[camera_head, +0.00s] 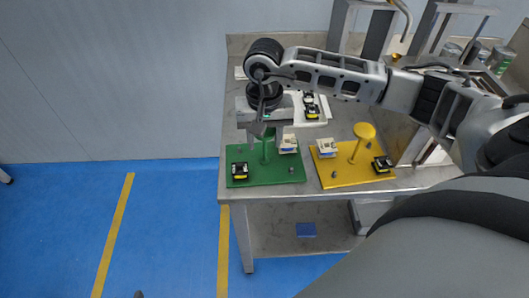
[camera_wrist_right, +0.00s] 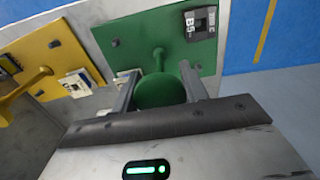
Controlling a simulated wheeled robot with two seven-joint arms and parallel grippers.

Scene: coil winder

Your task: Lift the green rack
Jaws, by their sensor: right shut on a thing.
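The green rack (camera_head: 265,177) is a flat green plate with an upright green post and a round knob, at the table's front left corner. It appears to lie flat on the table; I see no clear gap under it. A black and yellow part sits on its left and a white part on its right. My right gripper (camera_head: 262,139) reaches down from above and is shut on the knob. In the right wrist view the green knob (camera_wrist_right: 160,91) sits between the two fingers, with the green rack's plate (camera_wrist_right: 180,45) beyond. My left gripper is not visible.
A yellow rack (camera_head: 335,178) with a similar knob stands close on the right of the green one. A white tray (camera_head: 321,117) with black and yellow parts lies behind. Metal frames and cans stand at the back right. Open blue floor lies left of the table (camera_head: 240,197).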

